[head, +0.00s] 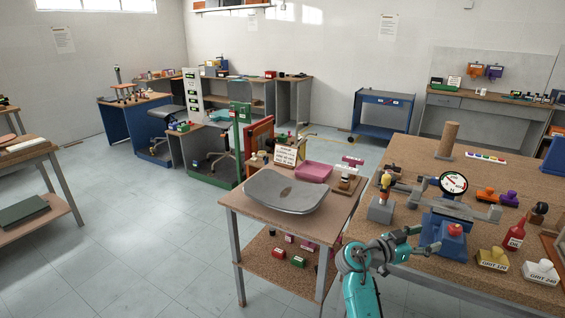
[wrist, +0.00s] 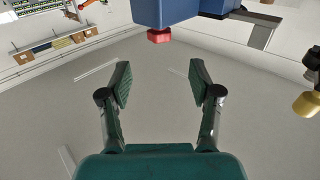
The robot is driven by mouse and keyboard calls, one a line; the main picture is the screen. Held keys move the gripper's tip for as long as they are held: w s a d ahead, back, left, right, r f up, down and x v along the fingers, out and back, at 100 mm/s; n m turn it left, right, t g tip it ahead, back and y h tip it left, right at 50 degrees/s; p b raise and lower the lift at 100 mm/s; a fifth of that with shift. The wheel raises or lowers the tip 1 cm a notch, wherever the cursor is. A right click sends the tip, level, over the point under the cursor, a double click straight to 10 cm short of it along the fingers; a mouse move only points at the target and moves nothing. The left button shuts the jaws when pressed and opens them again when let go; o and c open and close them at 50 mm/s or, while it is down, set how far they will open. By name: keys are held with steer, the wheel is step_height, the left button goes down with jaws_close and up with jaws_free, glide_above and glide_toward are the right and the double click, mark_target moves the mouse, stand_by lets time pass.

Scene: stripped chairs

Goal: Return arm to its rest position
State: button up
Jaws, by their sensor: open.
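My teal arm (head: 360,285) rises at the bottom of the head view, between the small table and the large workbench. My gripper (head: 420,240) is at the workbench's near left edge, just left of a blue box (head: 452,243) with a red knob. In the wrist view my gripper (wrist: 160,82) has its two dark fingers spread wide apart, with nothing between them. Grey surface shows beyond the fingers. A blue body (wrist: 180,12) with a red knob (wrist: 159,35) is above the fingertips in that view, apart from them.
The workbench (head: 405,160) holds a dial gauge (head: 453,184), a red bottle (head: 516,235) and grit blocks (head: 492,258) close to my gripper. Open floor (head: 150,230) lies to the left.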

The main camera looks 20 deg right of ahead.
steer(key=s+a+f+n+t+y, duration=0.2)
steer(key=a+f+n+t, duration=0.25)
steer(key=f, duration=0.45)
steer(key=s+a+f+n+t+y, duration=0.25)
steer(key=a+f+n, duration=0.3)
steer(key=f, duration=0.35)
steer(key=s+a+f+n+t+y, duration=0.3)
steer(key=s+a+f, duration=0.15)
steer(key=a, duration=0.25)
steer(key=s+a+f+n+t+y, duration=0.2)
steer(key=s+a+f+y, duration=0.15)
steer(key=s+a, duration=0.3)
steer(key=s+a+r+n+t+y, duration=0.25)
steer(key=s+a+y, duration=0.25)
steer(key=s+a, duration=0.7)
steer(key=s+a+r+n+t+y, duration=0.1)
steer(key=s+a+r+y, duration=0.1)
steer(key=s+r, duration=1)
steer(key=shift+s+a, duration=0.4)
steer(key=shift+a, duration=0.05)
